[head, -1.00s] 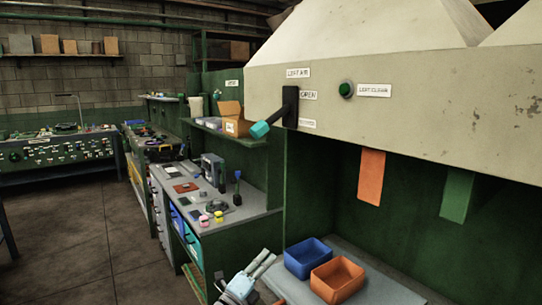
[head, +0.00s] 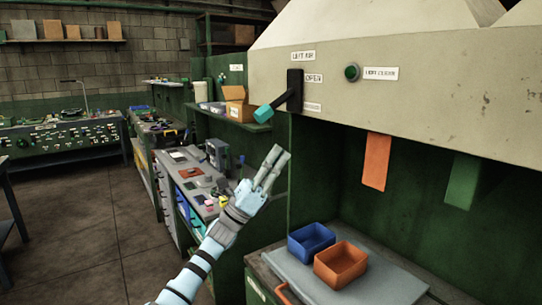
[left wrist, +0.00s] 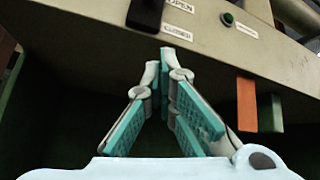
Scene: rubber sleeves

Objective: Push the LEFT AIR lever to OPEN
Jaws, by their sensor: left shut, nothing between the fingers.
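The LEFT AIR lever has a black arm and a teal grip (head: 263,114). It is mounted on a black plate (head: 294,80) on the beige hood front. The grip sticks out to the lower left, near the height of the lower label (head: 312,107) and below the OPEN label (head: 313,78). My left gripper (head: 278,155) is shut and empty, below the lever and apart from it. In the left wrist view its fingertips (left wrist: 158,60) meet below the CLOSED label (left wrist: 177,31); a black lever part (left wrist: 145,13) shows at the top. My right gripper is not in view.
A green button (head: 352,72) sits right of the lever. Orange (head: 376,160) and green (head: 463,181) strips hang under the hood. A blue bin (head: 310,240) and an orange bin (head: 341,264) stand on the bench below. A shelf with a cardboard box (head: 238,105) is to the left.

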